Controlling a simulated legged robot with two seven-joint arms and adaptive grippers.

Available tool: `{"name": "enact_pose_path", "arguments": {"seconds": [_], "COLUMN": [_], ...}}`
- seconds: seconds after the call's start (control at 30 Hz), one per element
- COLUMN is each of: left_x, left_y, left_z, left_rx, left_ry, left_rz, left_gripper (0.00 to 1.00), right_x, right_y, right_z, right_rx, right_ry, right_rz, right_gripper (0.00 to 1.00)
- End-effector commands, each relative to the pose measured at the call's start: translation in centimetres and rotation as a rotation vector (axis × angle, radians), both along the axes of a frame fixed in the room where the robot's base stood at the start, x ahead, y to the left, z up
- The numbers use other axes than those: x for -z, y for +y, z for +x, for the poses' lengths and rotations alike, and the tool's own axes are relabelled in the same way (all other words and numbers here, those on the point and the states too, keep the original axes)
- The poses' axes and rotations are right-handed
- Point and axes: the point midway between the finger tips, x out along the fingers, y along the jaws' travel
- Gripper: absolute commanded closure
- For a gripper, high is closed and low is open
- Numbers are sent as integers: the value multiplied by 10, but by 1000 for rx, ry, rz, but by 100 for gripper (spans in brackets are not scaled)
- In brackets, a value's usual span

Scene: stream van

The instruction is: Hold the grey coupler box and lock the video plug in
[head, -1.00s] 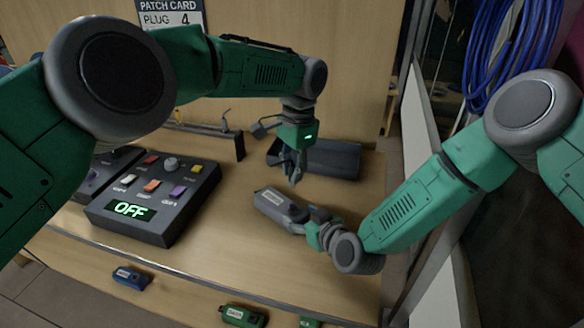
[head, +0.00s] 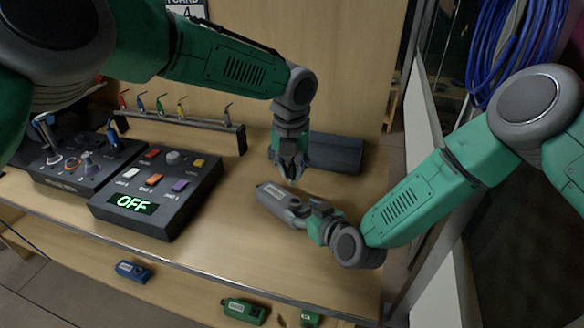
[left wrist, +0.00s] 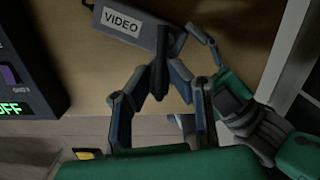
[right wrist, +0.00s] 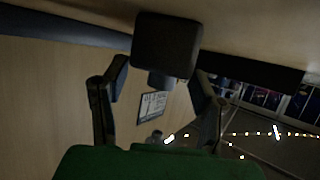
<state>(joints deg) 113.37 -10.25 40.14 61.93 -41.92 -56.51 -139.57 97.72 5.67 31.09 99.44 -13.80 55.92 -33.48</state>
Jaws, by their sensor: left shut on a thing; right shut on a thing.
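The grey coupler box (head: 272,196), with a white label, lies low over the desk at mid right in the head view. The label reads VIDEO in the left wrist view (left wrist: 124,22). My right gripper (head: 305,212) is shut on the box's right end, and the dark box end (right wrist: 167,45) shows between its fingers. My left gripper (head: 291,174) points down just above the box. It is shut on a dark, narrow piece (left wrist: 158,72), apparently the video plug, in front of the box in the left wrist view. Whether plug and box touch is hidden.
A dark open tray (head: 338,155) stands behind my left gripper. A control panel (head: 155,225) reading OFF and a joystick panel (head: 55,185) are left. A rack (head: 180,122) holds several coloured pieces. Blue (head: 133,271) and green (head: 244,311) boxes lie below the desk's front edge.

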Motion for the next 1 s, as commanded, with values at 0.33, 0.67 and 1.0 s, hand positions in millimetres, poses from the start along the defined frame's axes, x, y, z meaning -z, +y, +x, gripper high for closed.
{"name": "enact_pose_path", "arguments": {"seconds": [0.33,0.67,1.0], "left_x": [1,1,19], "left_y": [0,0,0], "left_z": [-1,0,0], "left_rx": [222,223,222], "left_ry": [2,-2,-1], "left_rz": [-2,0,0], "left_gripper": [100,100,100], "right_x": [2,2,2], "right_y": [-1,-2,-2], "right_z": [0,0,0], "right_rx": [2,2,2], "right_ry": [4,4,4], "right_rz": [-2,-2,-2], "right_gripper": [85,85,85]}}
